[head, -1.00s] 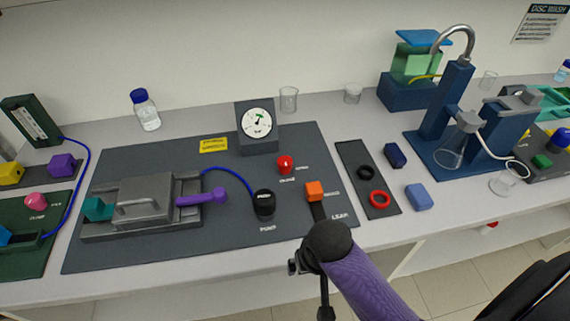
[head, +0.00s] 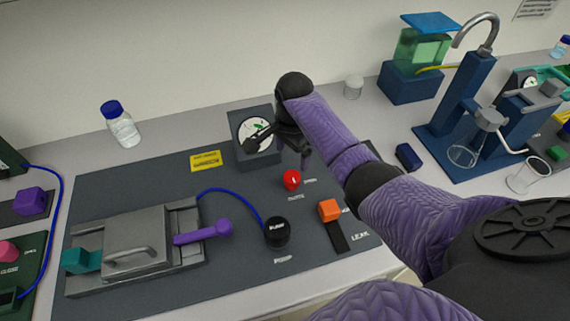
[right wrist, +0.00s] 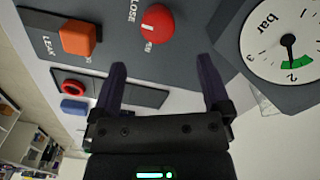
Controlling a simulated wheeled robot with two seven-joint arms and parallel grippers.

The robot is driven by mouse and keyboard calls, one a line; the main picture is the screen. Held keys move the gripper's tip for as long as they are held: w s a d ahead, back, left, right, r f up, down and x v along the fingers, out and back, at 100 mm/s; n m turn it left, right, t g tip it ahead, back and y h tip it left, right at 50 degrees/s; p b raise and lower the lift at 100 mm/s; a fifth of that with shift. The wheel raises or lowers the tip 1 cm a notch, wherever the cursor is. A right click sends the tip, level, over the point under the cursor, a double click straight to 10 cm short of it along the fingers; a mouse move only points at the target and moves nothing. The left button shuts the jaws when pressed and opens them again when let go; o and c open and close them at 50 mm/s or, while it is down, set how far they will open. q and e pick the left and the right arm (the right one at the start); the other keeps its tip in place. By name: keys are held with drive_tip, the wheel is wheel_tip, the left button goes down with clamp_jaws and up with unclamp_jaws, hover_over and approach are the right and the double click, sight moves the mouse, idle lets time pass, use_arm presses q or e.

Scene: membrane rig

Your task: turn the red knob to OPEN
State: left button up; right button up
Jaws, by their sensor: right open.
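The red knob (head: 292,180) stands on the dark grey panel (head: 110,195), right of centre in the head view and below the gauge. It also shows in the right wrist view (right wrist: 157,24) with a white mark on its top and part of the lettering beside it. My right gripper (head: 278,148) is above and behind the knob, in front of the gauge in the head view. In the right wrist view its two fingers (right wrist: 165,85) are apart and empty, with the knob beyond their tips and not touched. My left gripper is not in view.
The gauge (head: 240,118) stands close to my right gripper. An orange block-shaped handle (head: 329,210) and a black pump knob (head: 277,232) stand nearer the front. A grey clamp rig (head: 135,245) with a purple handle (head: 205,232) fills the panel's left part.

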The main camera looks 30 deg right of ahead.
sight(292, 176)
drive_tip(key=f+b, duration=0.3)
drive_tip(key=f, duration=0.5)
drive_tip(key=shift+s+f, duration=0.1)
drive_tip(key=shift+s, duration=0.1)
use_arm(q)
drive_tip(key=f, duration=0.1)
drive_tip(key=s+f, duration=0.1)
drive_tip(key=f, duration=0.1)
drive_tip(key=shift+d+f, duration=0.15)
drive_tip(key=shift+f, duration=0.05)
